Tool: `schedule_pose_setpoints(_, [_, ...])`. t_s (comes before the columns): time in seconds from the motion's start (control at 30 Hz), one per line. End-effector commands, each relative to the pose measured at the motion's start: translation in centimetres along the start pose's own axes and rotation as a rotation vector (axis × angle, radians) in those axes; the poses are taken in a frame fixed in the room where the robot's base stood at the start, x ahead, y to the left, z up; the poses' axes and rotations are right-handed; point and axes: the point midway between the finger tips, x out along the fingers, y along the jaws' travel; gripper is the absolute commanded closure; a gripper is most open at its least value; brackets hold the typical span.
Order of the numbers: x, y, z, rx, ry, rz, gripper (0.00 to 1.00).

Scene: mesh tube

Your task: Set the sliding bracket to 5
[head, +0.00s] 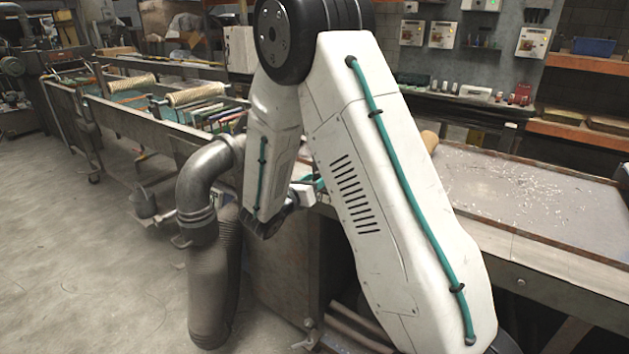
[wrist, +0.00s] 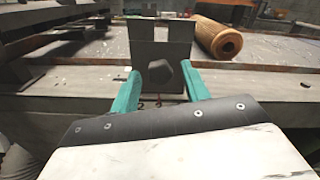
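The knob-like part shows between the fingertips; I cannot tell whether either finger touches anything. No scale or number is readable. In the head view my arm hides the bracket and most of my gripper.
A tan mesh roll (wrist: 217,38) lies on the bench behind the bracket, to its right. The bench top (head: 540,200) has bright scraps on it. A grey duct pipe (head: 205,190) stands left of my arm. Open floor (head: 80,250) lies further left.

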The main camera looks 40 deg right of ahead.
Motion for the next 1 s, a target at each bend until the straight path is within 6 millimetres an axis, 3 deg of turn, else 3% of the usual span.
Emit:
schedule_pose_setpoints(0.03, [0.0,0.0,0.0,0.0,0.0,0.0,0.69])
schedule_pose_setpoints(0.13, [0.0,0.0,0.0,0.0,0.0,0.0,0.96])
schedule_pose_setpoints(0.17, [0.0,0.0,0.0,0.0,0.0,0.0,1.0])
schedule_pose_setpoints(0.33, [-0.1,0.8,0.2,0.001,0.0,0.001,1.0])
schedule_pose_setpoints(0.63, [-0.1,5.9,1.6,0.001,-0.001,0.003,1.0])
schedule_pose_setpoints(0.97, [-0.2,6.5,1.8,0.003,-0.002,0.008,1.0])
schedule_pose_setpoints(1.0, [-0.2,6.5,1.9,0.003,-0.002,0.008,0.66])
